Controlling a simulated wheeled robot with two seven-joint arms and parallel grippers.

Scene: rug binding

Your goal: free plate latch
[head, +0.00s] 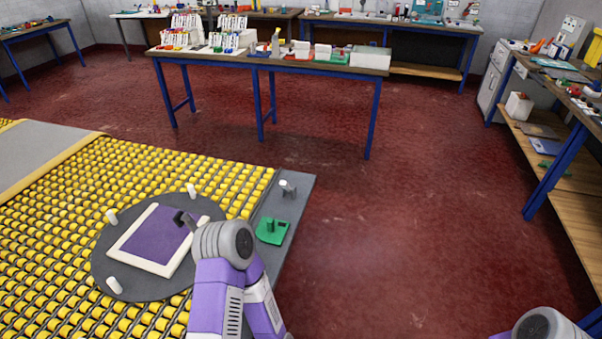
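A round dark grey plate (103,268) lies on the bed of yellow rollers, with several white pegs standing near its rim. A purple rug piece (152,236) with a cream border lies on the plate. My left gripper (182,218) is small and dark over the rug's upper right part; its finger opening is too small to tell, and whether it touches is unclear. A green piece with an upright green knob (271,229) sits on the grey side strip right of the plate. A short grey post (287,188) stands behind it. I cannot tell which part is the latch. My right gripper is out of view.
The roller bed's grey edge strip (301,195) borders open red floor (400,230) on the right. A blue-legged table (300,66) with racks and boxes stands behind. A workbench with shelves (560,185) runs along the right.

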